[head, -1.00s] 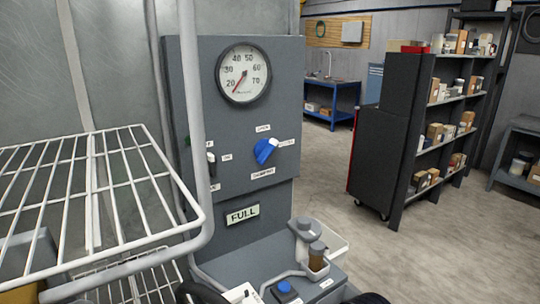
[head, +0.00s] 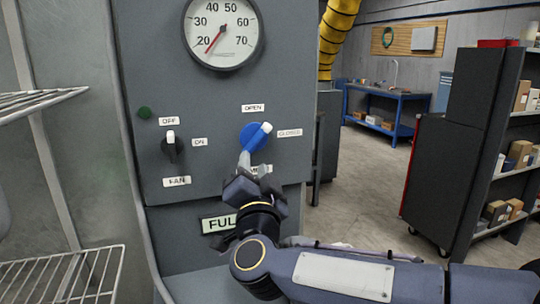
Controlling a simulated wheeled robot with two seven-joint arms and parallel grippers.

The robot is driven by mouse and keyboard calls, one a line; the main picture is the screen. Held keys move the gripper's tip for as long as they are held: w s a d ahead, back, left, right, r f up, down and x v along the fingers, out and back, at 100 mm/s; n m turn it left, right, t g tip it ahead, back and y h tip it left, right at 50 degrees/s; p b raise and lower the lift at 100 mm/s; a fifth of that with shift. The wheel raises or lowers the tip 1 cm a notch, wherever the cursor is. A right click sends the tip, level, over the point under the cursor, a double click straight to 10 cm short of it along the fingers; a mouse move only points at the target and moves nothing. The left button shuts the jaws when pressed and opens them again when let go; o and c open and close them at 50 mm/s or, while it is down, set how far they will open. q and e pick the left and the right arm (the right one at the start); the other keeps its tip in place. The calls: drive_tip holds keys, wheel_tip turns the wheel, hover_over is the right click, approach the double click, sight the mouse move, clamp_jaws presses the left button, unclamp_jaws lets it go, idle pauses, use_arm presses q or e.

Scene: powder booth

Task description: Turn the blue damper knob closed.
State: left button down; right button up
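The blue damper knob (head: 252,137) is on the grey control panel (head: 225,92). Its white-tipped pointer aims to the upper right, between the OPEN label (head: 252,108) above and the CLOSED label (head: 290,133) at right. My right gripper (head: 252,163) is just below the knob in the picture, its fingertips pointing up toward the knob's lower edge. I cannot tell whether they touch it, or whether the fingers are open or shut. The gripper partly hides the label under the knob. My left gripper is not in view.
A fan switch (head: 172,147) sits left of the knob, with a round gauge (head: 222,32) above. White wire racks (head: 60,280) stand at left. A yellow hose (head: 336,35) hangs behind the panel. A dark shelf unit (head: 470,130) stands at right; the floor between is clear.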

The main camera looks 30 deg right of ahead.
sight(257, 144)
drive_tip(key=shift+m+h, duration=0.4)
drive_tip(key=shift+h, duration=0.1)
drive_tip(key=x, duration=0.8)
drive_tip(key=shift+d+f, duration=0.1)
drive_tip(key=shift+d, duration=0.2)
drive_tip(key=shift+s, duration=0.1)
drive_tip(key=shift+c, duration=0.4)
clamp_jaws()
